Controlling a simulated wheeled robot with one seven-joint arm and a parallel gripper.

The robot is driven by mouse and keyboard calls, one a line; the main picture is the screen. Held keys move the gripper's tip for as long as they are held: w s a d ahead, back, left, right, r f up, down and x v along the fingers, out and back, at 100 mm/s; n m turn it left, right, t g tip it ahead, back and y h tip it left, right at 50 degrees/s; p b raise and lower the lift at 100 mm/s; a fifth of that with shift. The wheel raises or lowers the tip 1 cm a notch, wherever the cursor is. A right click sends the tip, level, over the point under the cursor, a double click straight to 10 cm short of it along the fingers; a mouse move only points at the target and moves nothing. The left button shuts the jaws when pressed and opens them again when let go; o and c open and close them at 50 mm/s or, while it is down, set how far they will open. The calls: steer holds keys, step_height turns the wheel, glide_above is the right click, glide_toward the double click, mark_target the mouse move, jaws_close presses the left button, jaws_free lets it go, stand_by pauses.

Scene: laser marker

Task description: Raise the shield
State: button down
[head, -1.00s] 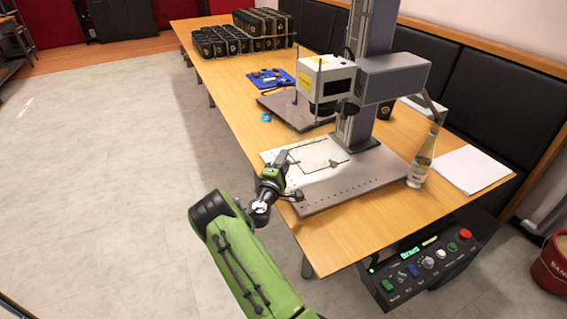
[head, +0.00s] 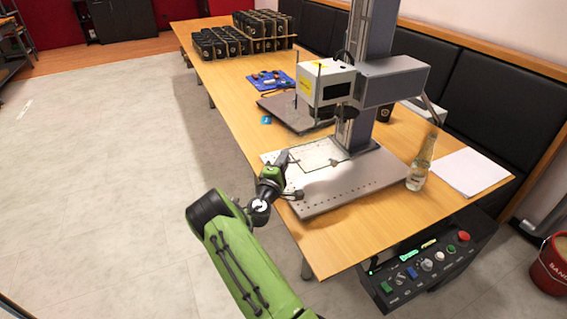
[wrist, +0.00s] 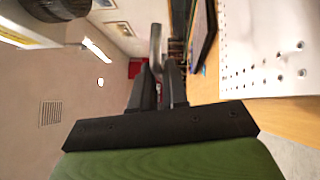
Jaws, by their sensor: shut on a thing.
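The laser marker's white head (head: 325,84) hangs from its grey column above a perforated metal base plate (head: 345,188). My gripper (head: 284,160) is at the plate's left edge, low and below the head. In the wrist view, my dark fingers (wrist: 158,72) are closed around a grey, rounded bar (wrist: 156,42) that sticks out beyond their tips. I cannot tell from the views whether this bar belongs to the shield. The shield cannot be clearly made out. The perforated plate also shows at the right of the wrist view (wrist: 262,50).
A glass bottle (head: 421,165) and white paper (head: 468,170) are at the plate's right. A control box (head: 430,262) hangs at the table's front edge. A second plate (head: 290,112), a blue tray (head: 270,79) and several black containers (head: 240,36) are farther back. The left floor is clear.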

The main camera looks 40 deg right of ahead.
step_height(320, 180, up, 14)
steer(key=p, duration=0.7)
steer(key=shift+f, duration=0.1)
steer(key=c, duration=1.2)
jaws_free()
steer(key=b+v, duration=0.1)
steer(key=v, duration=1.4)
steer(key=shift+s+a+b, duration=0.2)
steer(key=shift+a+b, duration=0.15)
